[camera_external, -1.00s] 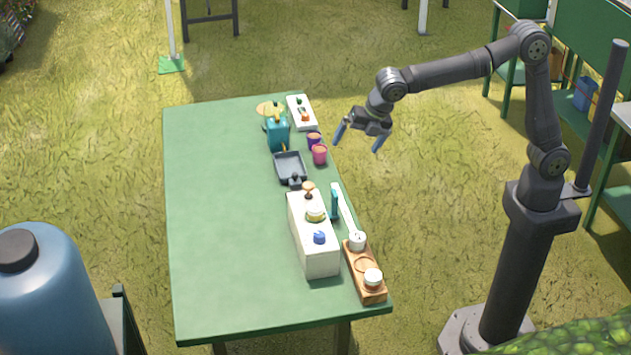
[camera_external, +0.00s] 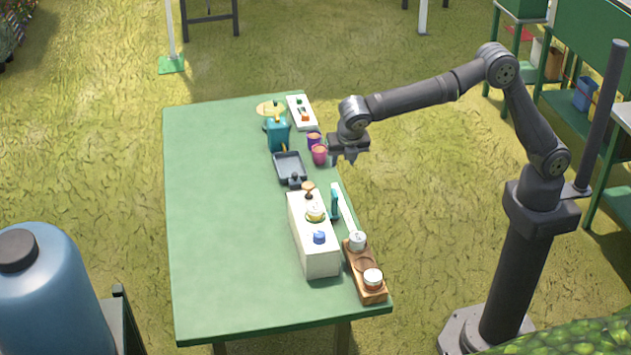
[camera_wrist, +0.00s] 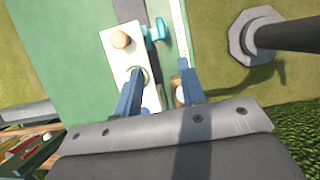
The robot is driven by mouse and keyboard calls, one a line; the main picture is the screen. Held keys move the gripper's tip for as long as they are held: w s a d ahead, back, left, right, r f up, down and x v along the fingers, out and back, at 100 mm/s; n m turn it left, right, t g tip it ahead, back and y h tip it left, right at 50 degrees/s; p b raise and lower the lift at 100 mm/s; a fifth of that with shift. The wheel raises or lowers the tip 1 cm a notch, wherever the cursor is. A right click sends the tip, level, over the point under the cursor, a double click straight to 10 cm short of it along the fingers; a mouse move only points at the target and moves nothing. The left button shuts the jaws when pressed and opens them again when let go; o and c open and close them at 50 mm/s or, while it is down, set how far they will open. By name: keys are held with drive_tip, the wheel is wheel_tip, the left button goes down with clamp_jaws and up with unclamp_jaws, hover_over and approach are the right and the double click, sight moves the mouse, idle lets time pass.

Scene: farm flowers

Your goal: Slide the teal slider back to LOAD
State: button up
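The teal slider (camera_external: 335,203) is an upright teal piece at the left side of a narrow white track (camera_external: 347,211), near its far part. The slider also shows in the wrist view (camera_wrist: 156,32), between a white box and the pale marked track (camera_wrist: 180,30). No LOAD lettering is readable. My gripper (camera_external: 350,162) is above the table's right edge, beyond the slider and apart from it. In the wrist view my gripper (camera_wrist: 160,75) has its two blue fingers wide apart with nothing held between them.
The white box (camera_external: 317,250) with knobs stands just left of the slider. A wooden holder (camera_external: 360,276) with white jars sits at the track's near end. Purple and pink cups (camera_external: 319,155) and a dark tray (camera_external: 290,168) lie farther back. The table's left half is clear.

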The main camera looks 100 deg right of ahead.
sight(335, 192)
drive_tip(key=x, duration=1.7)
drive_tip(key=shift+s+d+f, duration=0.1)
drive_tip(key=shift+s+f, duration=0.1)
drive_tip(key=shift+f, duration=0.15)
clamp_jaws()
